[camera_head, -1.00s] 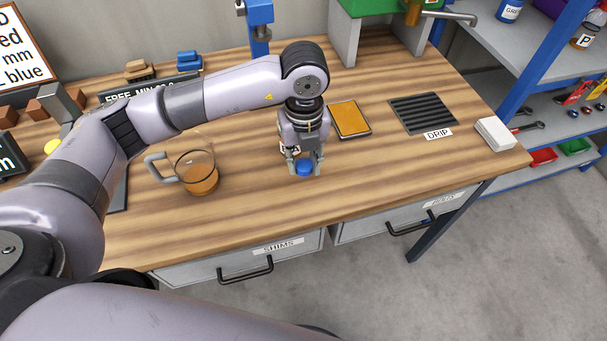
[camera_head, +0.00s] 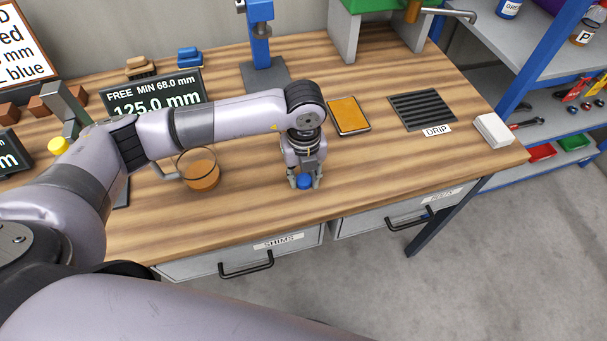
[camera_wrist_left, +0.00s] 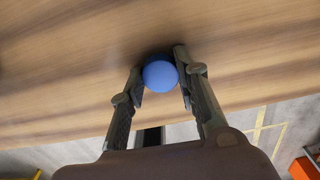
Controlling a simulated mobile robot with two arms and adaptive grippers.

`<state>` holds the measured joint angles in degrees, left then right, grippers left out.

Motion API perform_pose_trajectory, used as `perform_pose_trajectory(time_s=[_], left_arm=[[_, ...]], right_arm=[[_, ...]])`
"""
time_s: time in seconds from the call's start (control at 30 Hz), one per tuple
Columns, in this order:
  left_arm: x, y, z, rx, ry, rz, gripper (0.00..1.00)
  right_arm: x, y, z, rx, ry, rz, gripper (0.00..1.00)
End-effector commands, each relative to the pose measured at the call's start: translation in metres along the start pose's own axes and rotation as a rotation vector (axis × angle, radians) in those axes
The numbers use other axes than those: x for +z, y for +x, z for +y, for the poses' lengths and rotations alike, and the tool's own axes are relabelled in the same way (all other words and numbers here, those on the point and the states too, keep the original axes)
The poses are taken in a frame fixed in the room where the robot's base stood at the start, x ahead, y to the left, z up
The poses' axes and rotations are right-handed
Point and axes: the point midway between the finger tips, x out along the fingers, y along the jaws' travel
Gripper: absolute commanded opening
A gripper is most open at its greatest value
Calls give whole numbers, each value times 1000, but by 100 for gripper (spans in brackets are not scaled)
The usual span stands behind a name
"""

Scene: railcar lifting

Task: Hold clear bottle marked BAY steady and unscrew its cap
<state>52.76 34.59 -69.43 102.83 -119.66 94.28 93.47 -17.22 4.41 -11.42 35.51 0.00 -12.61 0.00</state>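My left gripper (camera_head: 304,182) is over the front part of the workbench, pointing down. Its two fingers are closed around a round blue cap (camera_head: 304,181). In the left wrist view the blue cap (camera_wrist_left: 160,76) sits between the fingertips of the left gripper (camera_wrist_left: 160,72), with a finger on each side. The clear bottle's body and its BAY marking cannot be made out; the cap and gripper hide what is beneath. My right gripper is not in view.
A glass jug (camera_head: 200,172) with amber liquid stands left of the gripper, partly behind my arm. An orange-topped tray (camera_head: 348,115) and a DRIP grate (camera_head: 423,110) lie to the right. The bench's front edge is close, above the SHIMS drawer (camera_head: 235,256).

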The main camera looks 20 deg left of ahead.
Motion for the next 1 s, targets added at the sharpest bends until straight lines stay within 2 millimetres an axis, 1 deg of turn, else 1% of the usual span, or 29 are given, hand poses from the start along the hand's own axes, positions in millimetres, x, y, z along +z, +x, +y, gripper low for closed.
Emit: perform_pose_trajectory(time_s=[0.03, 0.27, 0.53, 0.63, 0.67, 0.77, 1.0], left_arm=[[0, 0, 0, 0, 0, 0, 33], [0, 0, 0, 0, 0, 0, 48], [0, -1, 0, 0, 0, 0, 48], [0, -5, 0, 0, 0, 0, 48], [0, -6, 0, -1, 0, -1, 48], [1, -20, -1, -5, 0, -3, 48], [1, -72, -1, -5, 2, -5, 48]], right_arm=[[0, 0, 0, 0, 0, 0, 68], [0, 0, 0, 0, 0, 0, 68], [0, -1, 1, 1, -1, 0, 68], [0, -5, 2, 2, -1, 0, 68], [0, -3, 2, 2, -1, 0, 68], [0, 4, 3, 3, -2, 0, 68], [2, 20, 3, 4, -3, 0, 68]])
